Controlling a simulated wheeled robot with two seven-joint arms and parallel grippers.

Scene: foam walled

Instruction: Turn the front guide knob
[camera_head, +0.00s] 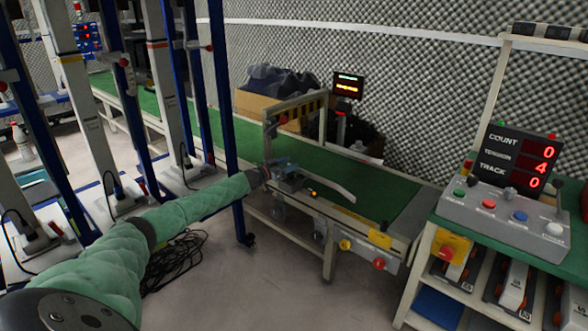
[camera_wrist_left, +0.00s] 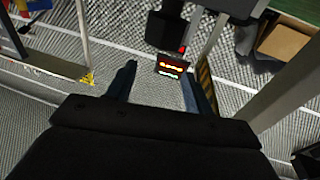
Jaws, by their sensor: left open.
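My left arm reaches in from the left to the near edge of the green conveyor (camera_head: 375,190). My left gripper (camera_head: 290,176) is at that edge, beside a pale curved guide rail (camera_head: 332,187). In the left wrist view the gripper (camera_wrist_left: 158,82) is open, its two dark fingers apart with nothing held between them. A small orange spot (camera_head: 313,194) shows just right of the gripper. I cannot make out the front guide knob for certain; the gripper may hide it. My right gripper is not in view.
A yellow button (camera_head: 345,244) and a red button (camera_head: 379,264) sit on the conveyor's front. A metal arch (camera_head: 295,110) spans the belt behind the gripper. A control box (camera_head: 505,215) with a lit display (camera_head: 520,160) stands at right. Blue posts (camera_head: 222,100) stand close to my arm.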

